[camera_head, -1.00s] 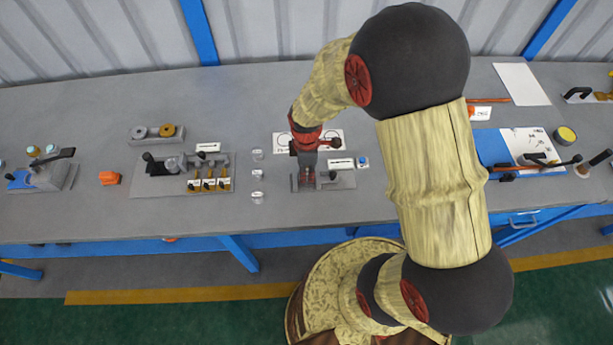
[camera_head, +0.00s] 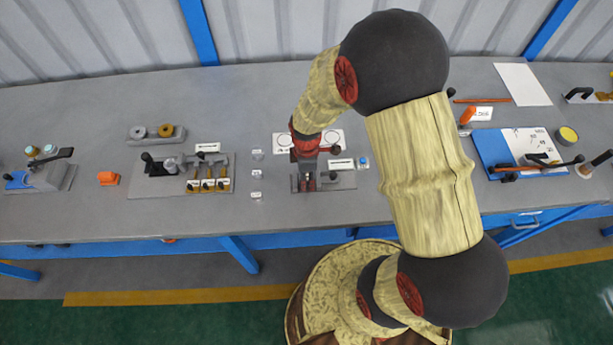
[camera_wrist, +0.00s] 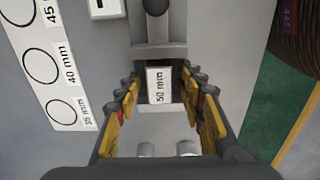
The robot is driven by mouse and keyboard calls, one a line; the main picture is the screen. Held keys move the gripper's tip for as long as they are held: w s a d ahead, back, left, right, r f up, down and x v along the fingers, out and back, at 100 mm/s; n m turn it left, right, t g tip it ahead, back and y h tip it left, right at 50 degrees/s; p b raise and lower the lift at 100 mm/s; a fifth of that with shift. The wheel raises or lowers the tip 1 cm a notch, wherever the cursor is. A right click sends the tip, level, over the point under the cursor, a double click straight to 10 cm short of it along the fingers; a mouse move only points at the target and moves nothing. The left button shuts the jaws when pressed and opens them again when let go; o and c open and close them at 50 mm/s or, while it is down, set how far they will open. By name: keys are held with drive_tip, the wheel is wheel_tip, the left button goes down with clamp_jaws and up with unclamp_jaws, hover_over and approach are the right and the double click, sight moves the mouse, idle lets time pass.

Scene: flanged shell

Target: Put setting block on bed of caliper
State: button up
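The caliper fixture (camera_head: 345,180) is a grey plate with upright parts near the bench's front edge. My gripper (camera_head: 307,184) is over its left part, pointing down. In the wrist view my gripper (camera_wrist: 160,95) has its yellow-padded fingers apart. Between the fingertips is a piece with a white "50 mm" label (camera_wrist: 159,86); I cannot tell whether it is the setting block or whether the pads touch it. A pale grey surface (camera_wrist: 150,125) with two round ends shows below the label. My arm and fingers hide much of the fixture in the head view.
A sheet with size circles (camera_wrist: 42,68) lies beside the fixture. Several small clear pieces (camera_head: 257,173) stand to the left, next to another fixture plate (camera_head: 155,190). A blue board (camera_head: 490,147) is on the right. Bare bench lies between these stations.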

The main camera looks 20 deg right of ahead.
wheel_tip(320, 180, up, 20)
drive_tip(key=m+t+p, duration=0.1)
drive_tip(key=m+p, duration=0.1)
drive_tip(key=m, duration=0.1)
drive_tip(key=s+r+m+t, duration=0.4)
drive_tip(key=s+r+m, duration=0.7)
drive_tip(key=r, duration=0.7)
drive_tip(key=s, duration=0.3)
drive_tip(key=shift+t, duration=0.3)
